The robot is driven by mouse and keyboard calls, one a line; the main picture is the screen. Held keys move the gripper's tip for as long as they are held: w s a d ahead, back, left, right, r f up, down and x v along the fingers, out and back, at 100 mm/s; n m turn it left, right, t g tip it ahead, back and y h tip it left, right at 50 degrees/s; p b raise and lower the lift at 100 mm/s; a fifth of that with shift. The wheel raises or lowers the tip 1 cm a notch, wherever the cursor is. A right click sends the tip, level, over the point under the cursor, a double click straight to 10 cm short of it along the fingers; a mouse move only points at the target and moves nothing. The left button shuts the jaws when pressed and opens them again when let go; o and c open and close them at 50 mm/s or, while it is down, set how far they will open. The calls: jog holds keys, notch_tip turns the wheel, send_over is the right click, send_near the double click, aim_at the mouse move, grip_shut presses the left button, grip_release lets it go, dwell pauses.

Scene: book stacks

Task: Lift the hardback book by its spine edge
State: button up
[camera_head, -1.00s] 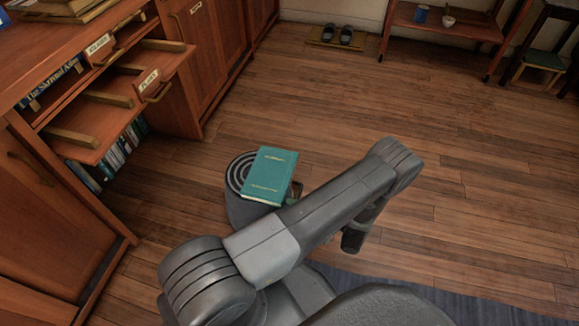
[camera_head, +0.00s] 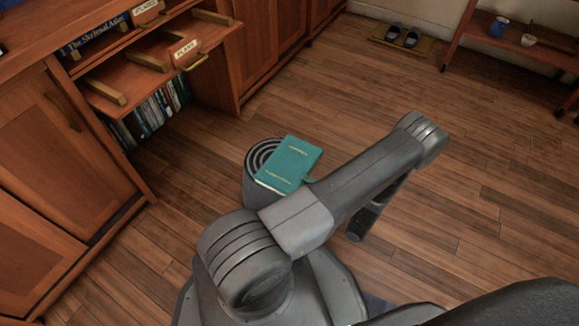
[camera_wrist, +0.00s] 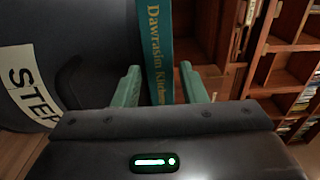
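The hardback book (camera_head: 289,165) is teal with gold lettering. In the head view it lies flat on top of a round grey step stool (camera_head: 252,186), partly over its edge. In the wrist view the book's spine (camera_wrist: 156,40), lettered "Dawrasim Kitchen", faces the camera. My gripper (camera_wrist: 161,72) is open, with one pale green finger on each side of the spine. The left finger is very close to the spine; contact is unclear. A gap shows on the right. In the head view my arm hides most of the gripper.
A wooden cabinet (camera_head: 215,45) with open drawers (camera_head: 150,75) and shelved books (camera_head: 155,108) stands at left. Slippers on a mat (camera_head: 378,39) and a low shelf (camera_head: 515,51) are at the back. The wooden floor at right is clear.

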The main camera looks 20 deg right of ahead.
aim_at(289, 165)
jog(key=shift+x, duration=1.25)
jog(key=shift+a, duration=0.1)
grip_shut()
jog(key=shift+r, duration=0.15)
